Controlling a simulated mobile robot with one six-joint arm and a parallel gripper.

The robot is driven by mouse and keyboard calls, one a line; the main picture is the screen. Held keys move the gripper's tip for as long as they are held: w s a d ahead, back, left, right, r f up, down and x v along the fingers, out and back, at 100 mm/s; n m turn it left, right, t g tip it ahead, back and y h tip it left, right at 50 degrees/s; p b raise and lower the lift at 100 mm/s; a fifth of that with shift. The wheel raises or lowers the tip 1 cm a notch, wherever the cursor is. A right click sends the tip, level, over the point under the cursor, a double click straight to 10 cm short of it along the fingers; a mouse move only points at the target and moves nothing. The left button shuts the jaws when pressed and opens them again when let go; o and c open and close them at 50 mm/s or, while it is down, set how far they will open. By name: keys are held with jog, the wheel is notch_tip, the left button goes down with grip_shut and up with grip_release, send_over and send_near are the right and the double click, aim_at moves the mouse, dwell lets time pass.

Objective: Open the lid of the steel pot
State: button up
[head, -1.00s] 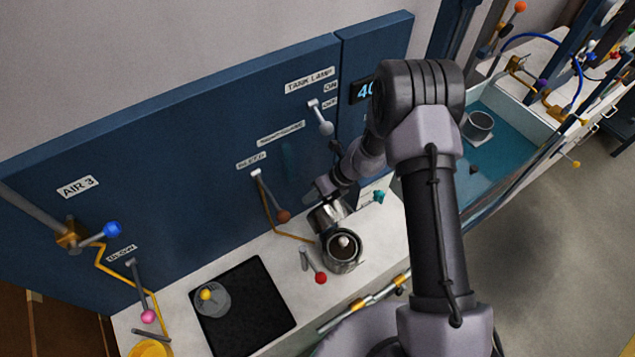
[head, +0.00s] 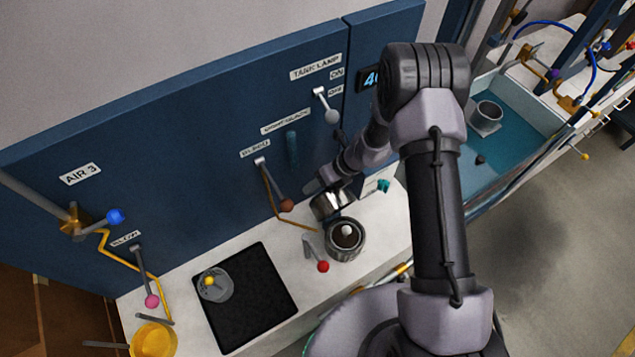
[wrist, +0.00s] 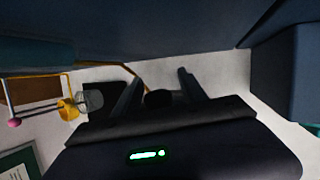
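The steel pot (head: 345,243) stands on the white counter, with a dark round inside or top and a pale ball in its middle. A shiny metal piece (head: 331,203) stands at its far left rim; it looks like the lid tilted up, but my arm partly hides it. My gripper (head: 318,187) is just behind this piece; I cannot tell whether they touch. In the wrist view, the fingers of my gripper (wrist: 160,88) are well apart, with a dark round thing (wrist: 158,98) showing between them, not clearly gripped.
A glass cup with a yellow ball (head: 214,284) stands on a black mat (head: 262,305). A yellow pot (head: 155,341) is at lower left. The blue panel (head: 200,180) with levers rises behind. A water tank (head: 520,130) is right.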

jog(key=shift+r, duration=0.1)
jog(key=p+v, duration=0.1)
jog(key=v, duration=1.6)
jog(key=shift+r+p, duration=0.2)
jog(key=shift+p, duration=0.2)
jog(key=s+d+f+n+t+h+b, duration=0.1)
jog(key=s+d+n+t+h+b, duration=0.1)
jog(key=s+n+b, duration=0.9)
jog(key=s+d+f+n+t+h+b, duration=0.1)
jog(key=s+d+n+t+h+b, duration=0.1)
jog(key=s+n+b, duration=0.8)
jog(key=n+t+b, duration=0.1)
jog(key=n+b, duration=0.2)
jog(key=b, duration=0.5)
jog(key=shift+s, duration=0.4)
